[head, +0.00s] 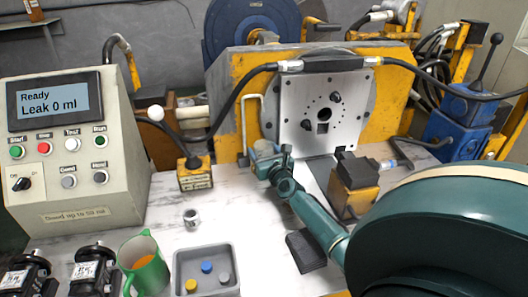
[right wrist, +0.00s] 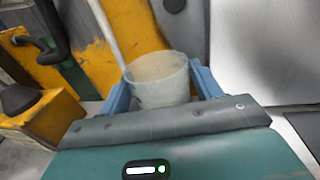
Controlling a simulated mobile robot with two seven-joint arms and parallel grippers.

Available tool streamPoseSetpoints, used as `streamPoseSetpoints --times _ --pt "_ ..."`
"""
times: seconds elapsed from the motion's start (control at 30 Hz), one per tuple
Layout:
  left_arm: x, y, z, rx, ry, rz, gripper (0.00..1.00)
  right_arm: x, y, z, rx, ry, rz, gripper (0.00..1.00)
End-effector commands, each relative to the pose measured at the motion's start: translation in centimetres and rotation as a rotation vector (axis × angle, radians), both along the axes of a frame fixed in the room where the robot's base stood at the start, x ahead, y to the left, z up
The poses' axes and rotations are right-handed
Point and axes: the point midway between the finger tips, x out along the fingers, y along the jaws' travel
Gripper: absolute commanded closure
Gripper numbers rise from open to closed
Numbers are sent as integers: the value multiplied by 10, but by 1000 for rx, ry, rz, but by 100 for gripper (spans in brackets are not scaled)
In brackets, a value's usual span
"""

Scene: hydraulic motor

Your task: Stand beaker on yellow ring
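A clear, frosted-looking beaker (right wrist: 158,82) stands between the two blue fingers of my right gripper (right wrist: 165,92), which appear to touch its sides. In the head view the beaker (head: 265,149) is small and partly covered by my right gripper (head: 270,163), in front of the yellow block and left of the metal plate. I cannot tell whether its base touches the table. I cannot make out a yellow ring in either view; the area under the beaker is hidden. My left gripper is not in view.
A yellow-based lever block (head: 195,177) stands left of the beaker, and a black-and-yellow block (head: 353,185) stands right. A grey tray (head: 236,262) with coloured caps, a green jug (head: 143,265) and a small metal fitting (head: 191,218) are nearer. The table between is clear.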

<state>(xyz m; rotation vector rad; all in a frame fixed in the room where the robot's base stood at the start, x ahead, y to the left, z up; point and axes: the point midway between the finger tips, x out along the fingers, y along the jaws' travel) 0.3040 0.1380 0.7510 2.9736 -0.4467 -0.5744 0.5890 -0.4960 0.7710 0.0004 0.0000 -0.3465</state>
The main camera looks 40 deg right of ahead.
Motion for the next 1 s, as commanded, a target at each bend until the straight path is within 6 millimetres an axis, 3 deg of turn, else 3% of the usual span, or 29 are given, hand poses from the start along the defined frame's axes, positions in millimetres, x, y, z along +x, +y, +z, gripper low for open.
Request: streamPoseSetpoints --times 0.23,0.5,0.7,1.0 --pt "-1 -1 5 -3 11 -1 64 -3 1 5 0 2 0 36" --pt "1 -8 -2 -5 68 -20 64 -46 17 4 0 2 1 36" --pt "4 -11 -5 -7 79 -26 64 -67 24 3 0 1 0 36" --pt "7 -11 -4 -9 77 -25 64 -71 25 3 0 0 -1 36"
